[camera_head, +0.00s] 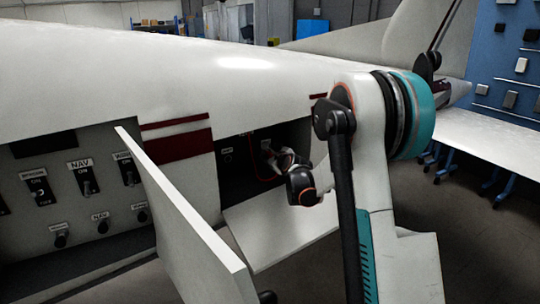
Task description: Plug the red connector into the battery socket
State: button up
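A thin red cable (258,178) hangs in a curve inside the dark open bay (235,172) in the side of the white aircraft body. My gripper (267,153) reaches into the right part of this bay, close to the upper end of the cable. It is small and dark here, so I cannot tell whether its fingers are open or shut on the connector. I cannot make out the red connector or the battery socket clearly; my gripper and wrist cover part of that area.
A white hatch panel (185,220) stands open left of the bay. Another flap (280,235) hangs below the bay, under my wrist. At left is a switch panel (75,190) marked NAV. A white table (490,135) and a blue tool board (510,60) stand at right.

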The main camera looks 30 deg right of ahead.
grip_shut()
jog(key=shift+s, duration=0.1)
jog(key=shift+s, duration=0.35)
jog(key=shift+s, duration=0.25)
jog(key=shift+s, duration=1.4)
